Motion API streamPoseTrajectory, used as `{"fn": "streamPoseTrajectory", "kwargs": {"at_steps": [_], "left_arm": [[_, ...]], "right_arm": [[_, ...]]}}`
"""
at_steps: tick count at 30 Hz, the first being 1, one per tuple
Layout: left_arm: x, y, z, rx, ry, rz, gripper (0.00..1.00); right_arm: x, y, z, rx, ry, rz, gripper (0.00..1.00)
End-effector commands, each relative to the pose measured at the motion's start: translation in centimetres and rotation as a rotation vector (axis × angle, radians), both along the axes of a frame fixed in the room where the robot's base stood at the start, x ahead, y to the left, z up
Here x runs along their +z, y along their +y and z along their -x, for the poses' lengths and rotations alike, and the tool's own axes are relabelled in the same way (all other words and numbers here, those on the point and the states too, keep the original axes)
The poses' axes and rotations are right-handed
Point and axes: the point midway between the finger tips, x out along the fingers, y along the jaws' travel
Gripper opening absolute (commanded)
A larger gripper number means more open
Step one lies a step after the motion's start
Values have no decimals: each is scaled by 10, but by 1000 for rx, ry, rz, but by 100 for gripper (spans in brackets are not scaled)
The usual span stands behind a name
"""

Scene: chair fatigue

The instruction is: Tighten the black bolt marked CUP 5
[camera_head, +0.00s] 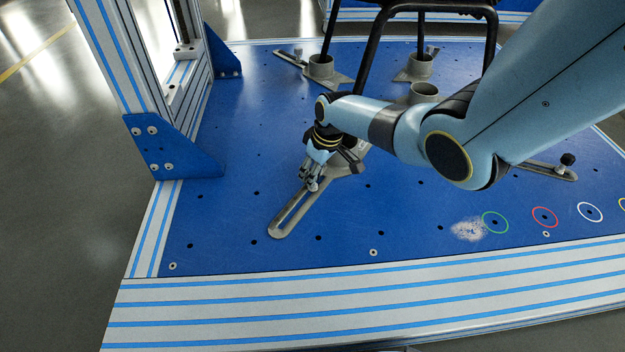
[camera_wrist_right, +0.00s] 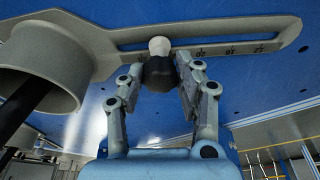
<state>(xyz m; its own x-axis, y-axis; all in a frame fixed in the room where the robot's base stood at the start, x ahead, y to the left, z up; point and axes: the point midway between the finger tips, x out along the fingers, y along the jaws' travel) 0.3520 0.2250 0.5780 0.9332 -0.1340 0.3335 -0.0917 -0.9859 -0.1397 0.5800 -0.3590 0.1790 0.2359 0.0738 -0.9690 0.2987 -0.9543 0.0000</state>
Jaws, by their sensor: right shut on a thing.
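My right gripper (camera_head: 314,184) points down at the slotted arm of a grey clamp plate (camera_head: 290,216) on the blue platform. In the wrist view the right gripper (camera_wrist_right: 161,68) is shut on a black bolt (camera_wrist_right: 158,74) with a pale rounded end at the slot of the slotted plate (camera_wrist_right: 250,32). A finger stands on either side of the bolt's black head. Numbers run along the slot, and no CUP 5 marking is legible. The gripper hides the bolt in the head view. My left gripper is not in view.
Other grey cups (camera_head: 320,68) hold legs of a black chair frame (camera_head: 430,8). Another black knob bolt (camera_head: 567,160) stands on a plate at right. Coloured rings (camera_head: 495,222) mark the front right. A blue bracket (camera_head: 170,148) edges the left.

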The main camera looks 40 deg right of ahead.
Motion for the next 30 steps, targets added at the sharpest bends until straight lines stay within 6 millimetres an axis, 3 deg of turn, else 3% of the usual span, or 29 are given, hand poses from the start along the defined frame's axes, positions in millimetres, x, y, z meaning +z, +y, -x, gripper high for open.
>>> {"fn": "streamPoseTrajectory", "kwargs": {"at_steps": [10,22,30], "left_arm": [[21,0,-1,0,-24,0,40],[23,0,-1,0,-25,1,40],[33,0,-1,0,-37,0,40]], "right_arm": [[2,2,0,-298,-1,-1,0],[0,2,1,-356,2,0,0],[0,3,1,-646,2,0,0]]}}
